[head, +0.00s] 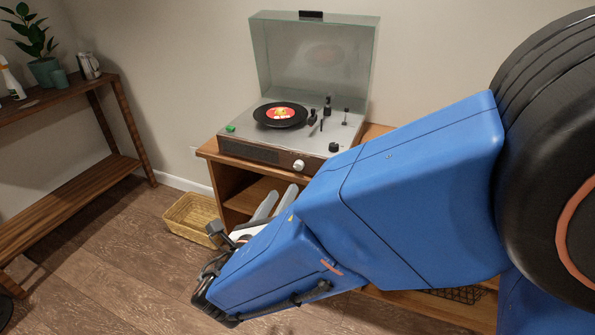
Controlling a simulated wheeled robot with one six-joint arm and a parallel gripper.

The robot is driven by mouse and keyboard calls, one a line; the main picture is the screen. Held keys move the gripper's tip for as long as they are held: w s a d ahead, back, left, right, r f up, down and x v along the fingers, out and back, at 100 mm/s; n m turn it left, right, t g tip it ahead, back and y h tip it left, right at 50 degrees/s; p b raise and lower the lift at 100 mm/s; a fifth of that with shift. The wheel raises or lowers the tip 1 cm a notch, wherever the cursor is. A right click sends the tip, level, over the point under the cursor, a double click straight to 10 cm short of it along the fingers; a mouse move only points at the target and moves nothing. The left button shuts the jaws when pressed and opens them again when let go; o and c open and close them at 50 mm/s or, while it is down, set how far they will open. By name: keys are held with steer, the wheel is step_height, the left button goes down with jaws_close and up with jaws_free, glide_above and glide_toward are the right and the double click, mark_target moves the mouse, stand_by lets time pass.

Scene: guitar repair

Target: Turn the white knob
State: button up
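The white knob (298,166) is a small round knob on the front face of the record player (262,154), towards its right side. The record player stands on a wooden cabinet (235,178) with its clear lid raised. My gripper (272,203) is below and a little left of the knob in the picture, apart from it. Two light grey fingers show, with a gap between them. They point up towards the cabinet front. My blue arm hides the gripper's base and the right part of the cabinet.
A black record with a red label (281,113) lies on the player, with a tonearm and dark knobs to its right. A woven basket (188,217) sits on the floor left of the cabinet. A wooden shelf (65,98) with a plant stands at the left. Floor between them is clear.

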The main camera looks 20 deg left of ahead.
mark_target(298, 168)
steer(key=w, duration=1)
steer(key=shift+w+d, duration=0.1)
steer(key=shift+w, duration=0.05)
jaws_close()
